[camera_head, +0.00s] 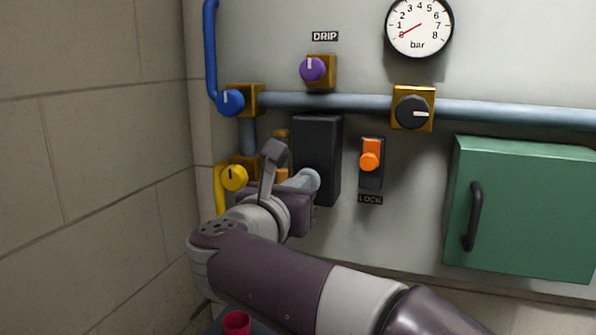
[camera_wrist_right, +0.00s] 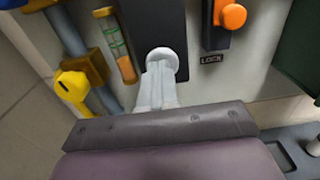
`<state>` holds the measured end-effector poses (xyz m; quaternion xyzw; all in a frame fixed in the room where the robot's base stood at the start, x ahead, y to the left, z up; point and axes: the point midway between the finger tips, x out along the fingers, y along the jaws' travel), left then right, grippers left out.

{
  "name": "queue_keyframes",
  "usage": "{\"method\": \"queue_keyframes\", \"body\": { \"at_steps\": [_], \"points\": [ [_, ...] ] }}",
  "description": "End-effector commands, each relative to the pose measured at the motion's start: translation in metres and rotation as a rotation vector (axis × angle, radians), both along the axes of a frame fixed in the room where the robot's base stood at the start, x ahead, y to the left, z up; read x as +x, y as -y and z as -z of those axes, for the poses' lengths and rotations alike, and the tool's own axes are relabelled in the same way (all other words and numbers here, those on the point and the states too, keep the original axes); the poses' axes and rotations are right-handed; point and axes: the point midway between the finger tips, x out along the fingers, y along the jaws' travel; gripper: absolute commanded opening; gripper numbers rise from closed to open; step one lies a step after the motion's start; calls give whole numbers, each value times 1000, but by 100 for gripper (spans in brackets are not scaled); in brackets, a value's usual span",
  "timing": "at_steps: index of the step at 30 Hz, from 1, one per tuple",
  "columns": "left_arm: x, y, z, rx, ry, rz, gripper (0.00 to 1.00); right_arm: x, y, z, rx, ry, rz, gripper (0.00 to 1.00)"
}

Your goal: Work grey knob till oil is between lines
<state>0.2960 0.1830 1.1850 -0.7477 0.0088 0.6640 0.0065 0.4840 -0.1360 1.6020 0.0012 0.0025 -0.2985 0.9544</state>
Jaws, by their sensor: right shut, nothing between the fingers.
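The light grey round knob (camera_head: 313,179) sits on the front of a tall black box; it also shows in the right wrist view (camera_wrist_right: 168,54). My right gripper (camera_head: 299,181) is shut and empty, its fingertips at the knob's face; I cannot tell whether they press on it. In the right wrist view the fingers (camera_wrist_right: 160,76) point straight at the knob. Left of the box is a glass oil tube (camera_wrist_right: 117,46) with green lines and a brass cap. Orange oil (camera_wrist_right: 128,70) shows low in it, seemingly below the lower line. My left gripper is out of view.
An orange switch (camera_head: 370,160) marked LOCK is right of the black box (camera_head: 318,135). A yellow knob (camera_head: 234,178), blue knob (camera_head: 231,102), purple DRIP knob (camera_head: 313,69) and black knob (camera_head: 412,112) are around. A green cabinet (camera_head: 530,210) stands out at right.

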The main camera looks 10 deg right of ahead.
Motion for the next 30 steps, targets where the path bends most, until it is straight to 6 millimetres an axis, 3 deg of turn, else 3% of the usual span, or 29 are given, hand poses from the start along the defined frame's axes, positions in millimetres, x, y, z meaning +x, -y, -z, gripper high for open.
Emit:
{"method": "queue_keyframes", "body": {
  "at_steps": [11, 18, 30],
  "points": [
    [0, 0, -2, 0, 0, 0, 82, 4, 2, 1, 1, -1, -2, 0],
    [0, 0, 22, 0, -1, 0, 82, 20, 14, 7, 2, 0, 2, 0],
    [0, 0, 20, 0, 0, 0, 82, 21, 15, 2, 0, 0, 0, 0]
  ]
}}
